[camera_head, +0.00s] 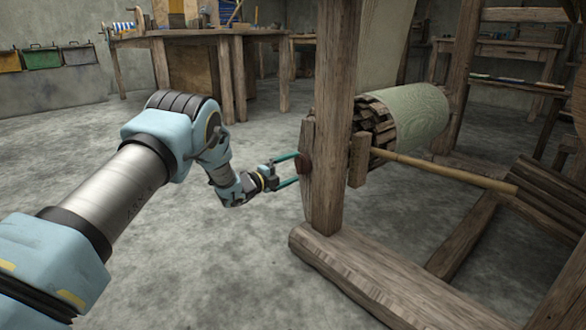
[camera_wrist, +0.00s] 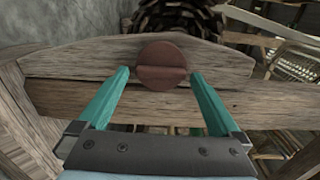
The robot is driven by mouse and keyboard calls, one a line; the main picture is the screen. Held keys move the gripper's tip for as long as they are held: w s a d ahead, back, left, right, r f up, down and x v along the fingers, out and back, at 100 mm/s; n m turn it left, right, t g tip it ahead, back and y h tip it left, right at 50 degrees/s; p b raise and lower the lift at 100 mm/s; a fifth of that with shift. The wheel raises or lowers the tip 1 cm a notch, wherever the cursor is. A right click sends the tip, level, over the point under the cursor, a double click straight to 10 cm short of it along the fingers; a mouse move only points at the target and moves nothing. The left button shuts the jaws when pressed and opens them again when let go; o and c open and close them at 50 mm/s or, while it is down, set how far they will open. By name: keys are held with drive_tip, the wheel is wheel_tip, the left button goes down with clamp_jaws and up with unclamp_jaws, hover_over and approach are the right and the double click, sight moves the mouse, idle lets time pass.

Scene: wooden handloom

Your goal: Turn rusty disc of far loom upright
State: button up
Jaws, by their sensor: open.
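In the head view the disc (camera_head: 304,164) shows edge-on at the loom post. My gripper (camera_wrist: 158,75) is open, its two teal fingers on either side of the disc's lower part. A gap to the disc seems to show on each side; I cannot tell whether they touch. In the head view my gripper (camera_head: 298,168) reaches the post from the left.
The loom's upright post (camera_head: 334,120) stands just beyond my gripper. A cloth-covered roller (camera_head: 408,112) and a long wooden stick (camera_head: 440,170) extend right of it. A heavy foot beam (camera_head: 370,275) lies on the floor. Bare floor (camera_head: 225,260) is free around my arm.

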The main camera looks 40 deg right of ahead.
drive_tip(key=a+p, duration=0.4)
drive_tip(key=a, duration=0.6)
drive_tip(key=shift+w, duration=0.3)
drive_tip(key=shift+w+a, duration=0.1)
